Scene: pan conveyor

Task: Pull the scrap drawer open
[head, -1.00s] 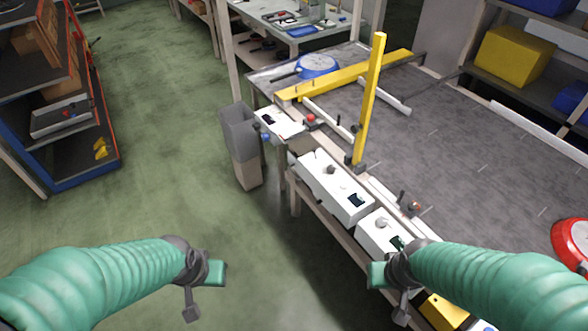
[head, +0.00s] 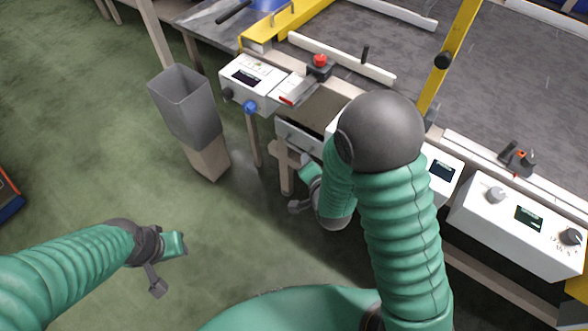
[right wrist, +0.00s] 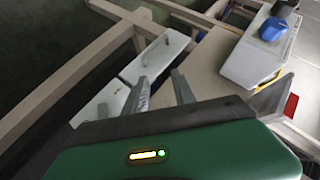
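A pale drawer front (head: 299,137) sits under the near edge of the conveyor table, partly hidden by my right arm. The right wrist view shows two pale panels beneath the table, an upper one (right wrist: 154,56) and a lower one (right wrist: 101,106); I cannot tell whether both belong to the scrap drawer. My right gripper (right wrist: 160,79) has its two fingers apart, with nothing visibly held, close to these panels. Contact with a handle cannot be made out. My left gripper (head: 172,262) hangs over the floor, away from the table; its finger gap is unclear.
A grey bin (head: 188,107) on a wooden stand is left of the drawer. A white control box (head: 253,82) with a blue knob is above it. Another white control box (head: 516,227) lines the table edge at right. Table legs and rails stand close around my right gripper.

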